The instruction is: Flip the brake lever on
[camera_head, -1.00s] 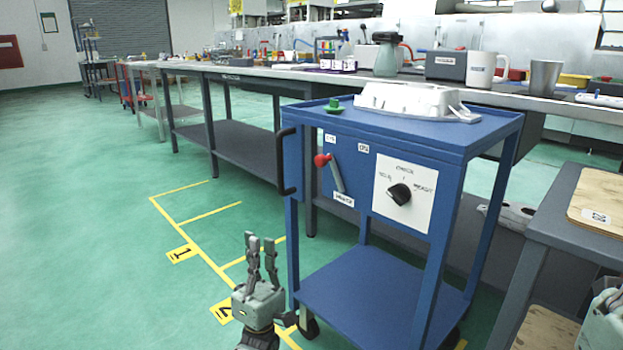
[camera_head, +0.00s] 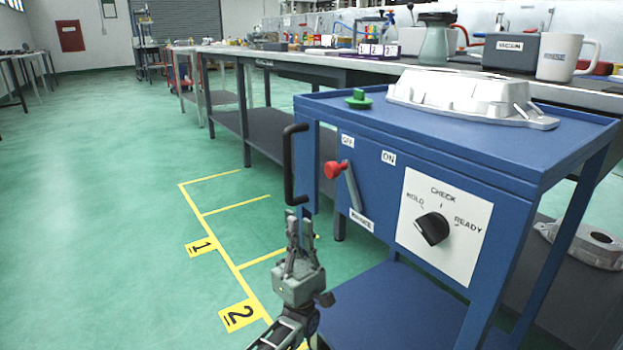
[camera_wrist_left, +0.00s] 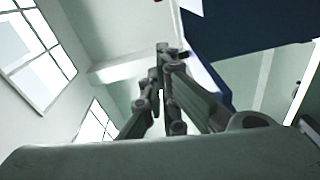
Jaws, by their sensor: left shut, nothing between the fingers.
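The brake lever (camera_head: 352,188) is a grey handle with a red knob (camera_head: 336,170) on the blue cart's front panel. It tilts to the upper left, its knob below the OFF label (camera_head: 347,141); the ON label (camera_head: 388,157) is to the right. A label below its pivot (camera_head: 361,220) is too small to read surely. My left gripper (camera_head: 299,218) points upward, shut and empty, below and left of the lever and apart from it. Its shut fingers (camera_wrist_left: 165,60) also show in the left wrist view; the lever cannot be made out there. My right gripper is not in view.
The blue cart (camera_head: 440,140) has a black handle (camera_head: 295,165) at its left, close above my left gripper. A dial (camera_head: 432,229) sits right of the lever. A casting (camera_head: 460,95) and a green knob (camera_head: 358,99) are on top. Green floor left of the cart is free.

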